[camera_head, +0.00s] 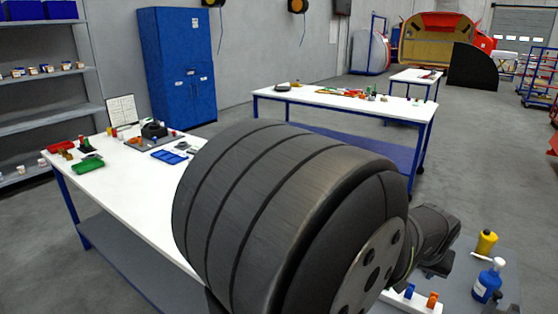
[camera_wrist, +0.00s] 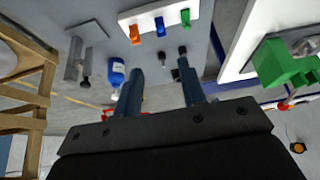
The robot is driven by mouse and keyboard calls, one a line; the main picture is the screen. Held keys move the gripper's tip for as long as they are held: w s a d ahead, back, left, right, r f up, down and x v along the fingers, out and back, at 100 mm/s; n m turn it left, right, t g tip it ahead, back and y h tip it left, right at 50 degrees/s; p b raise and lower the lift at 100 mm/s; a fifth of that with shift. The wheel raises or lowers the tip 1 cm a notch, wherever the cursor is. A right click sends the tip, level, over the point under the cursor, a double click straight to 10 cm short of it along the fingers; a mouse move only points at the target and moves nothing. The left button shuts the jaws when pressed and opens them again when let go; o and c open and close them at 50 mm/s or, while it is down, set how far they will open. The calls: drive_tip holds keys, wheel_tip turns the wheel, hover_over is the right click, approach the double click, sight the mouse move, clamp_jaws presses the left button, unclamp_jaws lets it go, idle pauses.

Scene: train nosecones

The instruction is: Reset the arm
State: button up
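My gripper (camera_wrist: 160,68) shows in the wrist view with its two dark fingers spread apart and nothing between them. It is open. In the head view a large dark rounded arm part of mine fills the centre, and I cannot make out the fingers there. Beyond the fingers in the wrist view, a white holder (camera_wrist: 160,14) carries an orange, a blue and a green piece. A blue bottle (camera_wrist: 117,72) with a white label is left of the fingers. In the head view, the blue bottle (camera_head: 488,281) and a yellow bottle (camera_head: 486,243) stand on a grey surface at lower right.
A white table (camera_head: 115,195) at left holds a green tray (camera_head: 88,166), a blue tray (camera_head: 169,156) and small parts. Another white table (camera_head: 340,103) stands behind. A blue cabinet (camera_head: 178,65) is at the wall. A wooden frame (camera_wrist: 42,75) is at left in the wrist view.

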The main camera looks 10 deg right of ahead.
sight(410, 288)
drive_tip(key=x, duration=1.7)
drive_tip(key=shift+f, duration=0.15)
drive_tip(key=shift+w+d+f, duration=0.1)
drive_tip(key=shift+w, duration=0.05)
drive_tip(key=shift+w+d+g+y, duration=0.2)
drive_tip(key=shift+g+y, duration=0.2)
drive_tip(key=v, duration=1.7)
drive_tip(key=shift+r, duration=0.4)
idle(1.2)
drive_tip(key=shift+s, duration=0.1)
idle(2.2)
